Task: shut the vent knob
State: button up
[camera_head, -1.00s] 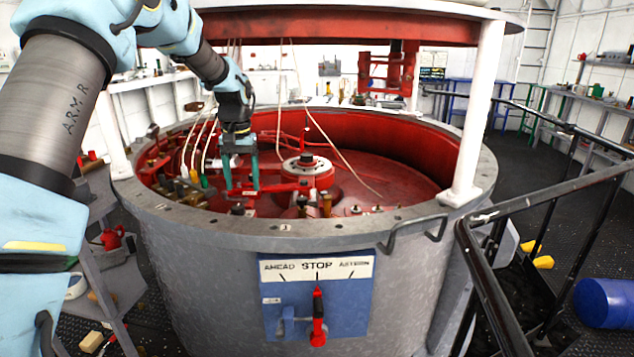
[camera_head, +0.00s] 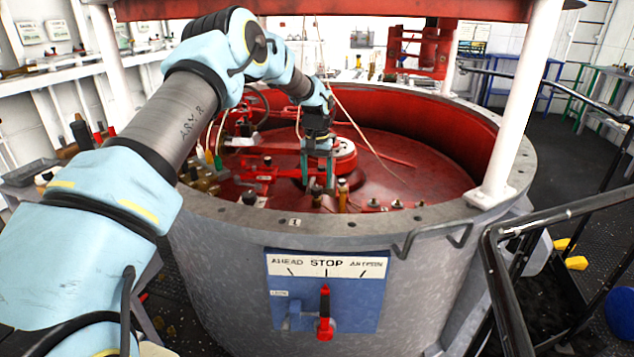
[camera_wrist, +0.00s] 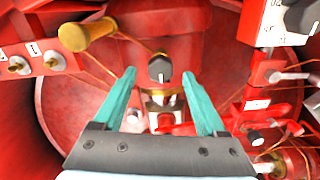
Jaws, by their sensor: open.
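My gripper (camera_head: 317,184) is inside the red-lined drum, its two teal fingers pointing down. In the wrist view my gripper (camera_wrist: 159,76) is open, with nothing between the fingers. A small dark knob with a pale pointer line (camera_wrist: 160,68), likely the vent knob, sits on a brass collar beyond and between the fingertips. It looks untouched. A second dark knob (camera_wrist: 303,16) is on a white marked box at the upper right. No readable label tells which one is the vent. In the head view the fingers and nearby fittings hide the knob.
A brass-coloured handle (camera_wrist: 88,35) sticks out at upper left in the wrist view. Red brackets with small fittings (camera_wrist: 32,64) flank the knob. The drum's grey rim (camera_head: 375,229) and a white post (camera_head: 512,110) stand around the work area. A black railing (camera_head: 570,210) is at right.

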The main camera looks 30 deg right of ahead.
jog(key=shift+f, duration=1.25)
jog(key=shift+c, duration=0.4)
grip_shut()
